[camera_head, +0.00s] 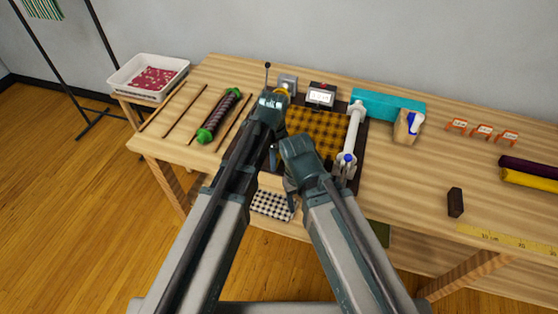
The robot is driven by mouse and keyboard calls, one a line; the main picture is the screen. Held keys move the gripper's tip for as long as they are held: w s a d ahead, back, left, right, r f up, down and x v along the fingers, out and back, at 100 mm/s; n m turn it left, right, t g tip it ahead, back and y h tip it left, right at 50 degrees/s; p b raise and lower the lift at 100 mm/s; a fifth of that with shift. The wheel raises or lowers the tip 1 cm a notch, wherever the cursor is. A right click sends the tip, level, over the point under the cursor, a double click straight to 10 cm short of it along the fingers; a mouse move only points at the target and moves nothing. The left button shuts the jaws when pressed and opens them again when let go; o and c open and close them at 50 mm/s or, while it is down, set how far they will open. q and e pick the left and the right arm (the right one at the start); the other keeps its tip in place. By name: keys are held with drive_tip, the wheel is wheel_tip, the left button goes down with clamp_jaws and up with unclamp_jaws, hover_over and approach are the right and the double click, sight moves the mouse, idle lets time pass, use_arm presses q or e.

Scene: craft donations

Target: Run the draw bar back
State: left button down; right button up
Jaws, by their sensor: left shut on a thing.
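A yellow-and-black checked cloth (322,133) lies on a dark bed on the table. A white bar (354,130) with a blue-tipped near end runs along its right side; neither gripper touches it. I cannot tell which part is the draw bar. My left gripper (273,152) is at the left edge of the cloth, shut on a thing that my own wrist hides. My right gripper (291,188) is at the near edge of the cloth, partly hidden by its wrist. I cannot see whether its jaws are open.
A small display box (320,96) stands behind the cloth, with a teal block (388,104) to its right. A green-ended roll (219,116) and thin rods lie left. A dark block (455,202) and yellow tape (510,240) lie right. The table's right middle is fairly clear.

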use_arm(q)
drive_tip(key=shift+w+a, duration=0.3)
drive_tip(key=shift+a, duration=0.45)
drive_tip(key=shift+w+a, duration=0.25)
drive_tip(key=shift+a, duration=0.5)
drive_tip(key=c, duration=0.7)
unclamp_jaws()
drive_tip(key=shift+a, duration=0.1)
drive_tip(key=shift+r+p, duration=0.4)
wheel_tip(320, 180, up, 13)
drive_tip(key=p, duration=1.3)
